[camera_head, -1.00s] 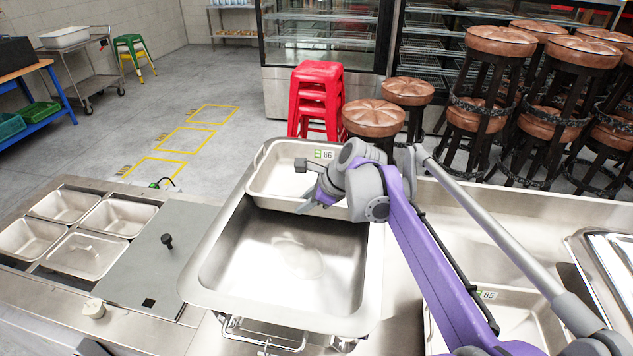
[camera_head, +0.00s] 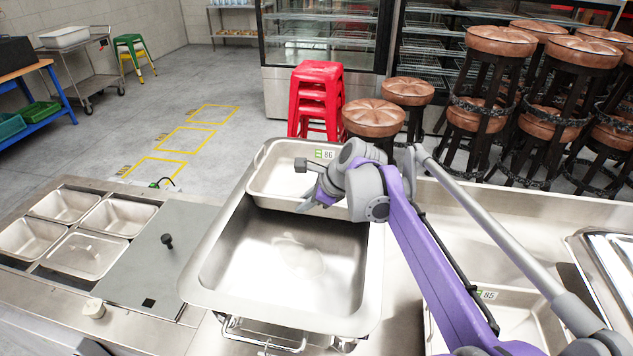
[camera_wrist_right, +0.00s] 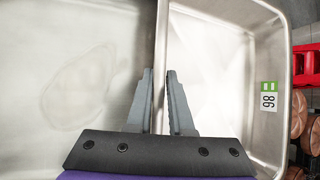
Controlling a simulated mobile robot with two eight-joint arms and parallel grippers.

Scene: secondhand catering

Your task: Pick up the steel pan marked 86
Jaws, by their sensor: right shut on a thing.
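The steel pan marked 86 (camera_head: 276,178) sits in the far end of a large steel chafing dish (camera_head: 215,283). Its label with 86 is on the far wall; the label also shows in the right wrist view (camera_wrist_right: 269,96). My right gripper (camera_head: 308,208) is over the pan's near wall. In the right wrist view my right gripper (camera_wrist_right: 159,90) has one finger on each side of that wall and is shut on it. My right forearm hides the pan's right part. My left gripper is not in view.
A pan marked 85 (camera_head: 519,318) lies at the lower right of the counter. Several small steel pans (camera_head: 83,256) and a grey lid (camera_head: 160,255) are at the left. Red stools (camera_head: 316,98) and brown stools (camera_head: 373,118) stand beyond the counter.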

